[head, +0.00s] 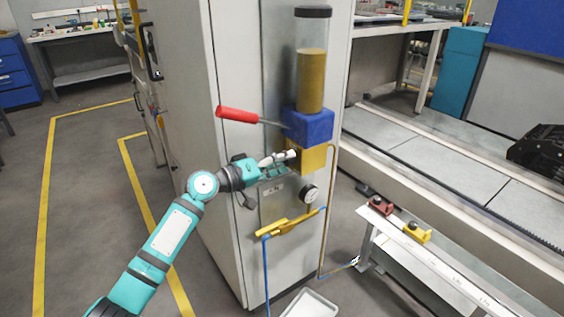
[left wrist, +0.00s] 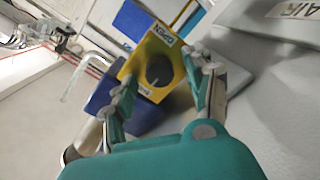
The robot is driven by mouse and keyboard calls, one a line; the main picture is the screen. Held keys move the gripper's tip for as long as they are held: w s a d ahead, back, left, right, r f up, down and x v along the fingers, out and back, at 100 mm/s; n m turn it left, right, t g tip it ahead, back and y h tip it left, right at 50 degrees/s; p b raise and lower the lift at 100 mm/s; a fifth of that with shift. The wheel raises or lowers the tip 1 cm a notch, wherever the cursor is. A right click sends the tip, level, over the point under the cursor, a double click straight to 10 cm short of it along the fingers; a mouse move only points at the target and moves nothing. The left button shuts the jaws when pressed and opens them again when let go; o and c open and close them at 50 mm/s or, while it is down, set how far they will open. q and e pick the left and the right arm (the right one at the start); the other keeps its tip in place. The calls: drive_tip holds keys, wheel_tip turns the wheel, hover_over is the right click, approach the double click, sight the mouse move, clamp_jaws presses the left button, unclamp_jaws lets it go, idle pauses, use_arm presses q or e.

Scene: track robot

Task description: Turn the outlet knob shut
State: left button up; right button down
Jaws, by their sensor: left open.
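The outlet knob (left wrist: 159,71) is a dark round knob on the face of a yellow block (left wrist: 147,92), with an OPEN label on one side and another label on the opposite side. In the head view the yellow block (head: 313,160) sits under a blue block on the cabinet's side, and my gripper largely hides the knob. My left gripper (head: 286,162) is open in front of the yellow block. In the left wrist view its fingers (left wrist: 163,75) stand on either side of the knob; I cannot tell whether they touch it.
A red-handled lever (head: 237,114) juts left from the blue block (head: 308,125), above my gripper. An amber-filled cylinder (head: 311,80) stands on top. A white tray (head: 310,304) is on the floor.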

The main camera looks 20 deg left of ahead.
use_arm(q)
drive_tip(key=v, duration=1.1)
drive_tip(key=shift+s+a, duration=0.2)
drive_tip(key=shift+s, duration=0.1)
